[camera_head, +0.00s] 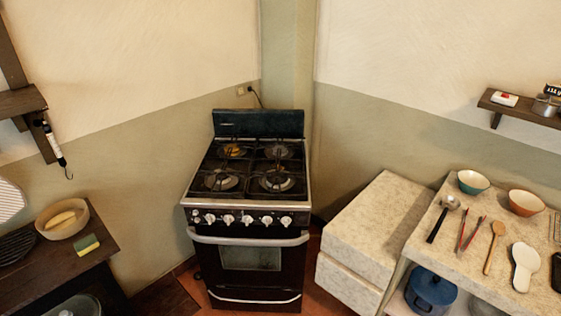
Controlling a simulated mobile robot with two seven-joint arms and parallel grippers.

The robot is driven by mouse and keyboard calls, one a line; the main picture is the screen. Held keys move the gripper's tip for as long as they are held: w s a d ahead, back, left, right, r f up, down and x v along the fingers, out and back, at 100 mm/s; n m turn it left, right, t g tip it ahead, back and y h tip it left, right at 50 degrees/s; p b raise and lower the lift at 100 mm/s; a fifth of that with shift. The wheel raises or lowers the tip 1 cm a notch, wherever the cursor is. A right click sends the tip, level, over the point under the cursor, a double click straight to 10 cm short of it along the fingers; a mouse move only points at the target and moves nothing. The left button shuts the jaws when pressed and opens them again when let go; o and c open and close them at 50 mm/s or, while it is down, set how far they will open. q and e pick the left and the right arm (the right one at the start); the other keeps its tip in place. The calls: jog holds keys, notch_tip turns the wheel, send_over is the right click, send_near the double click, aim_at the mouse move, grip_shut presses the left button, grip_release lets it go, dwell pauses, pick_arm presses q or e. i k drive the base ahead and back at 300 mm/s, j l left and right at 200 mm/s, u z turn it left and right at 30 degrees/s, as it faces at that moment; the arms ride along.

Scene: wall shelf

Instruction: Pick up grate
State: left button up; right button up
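A black stove (255,205) stands in the corner at the middle of the head view. Dark grates sit over its burners; the front left grate (221,180) and front right grate (277,179) show best. The back left burner (233,151) has something yellowish on it, too small to make out. A round dark ribbed thing (14,246) lies on the left table; I cannot tell whether it is a grate. Neither of my grippers is in view.
The left dark table (80,262) holds a bowl (70,230) and a sponge (87,244). On the right are a pale stone-like block (375,220) and a counter with several utensils and two bowls, teal (472,182) and orange (526,203). A blue pot (431,290) stands below.

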aim_at(285, 174)
jog(key=i+j, duration=0.4)
jog(key=i, duration=0.15)
jog(key=i+j+z, duration=0.15)
jog(key=i+j, duration=0.2)
jog(key=i, duration=0.25)
jog(key=i+j+z, duration=0.15)
jog(key=z, duration=0.9)
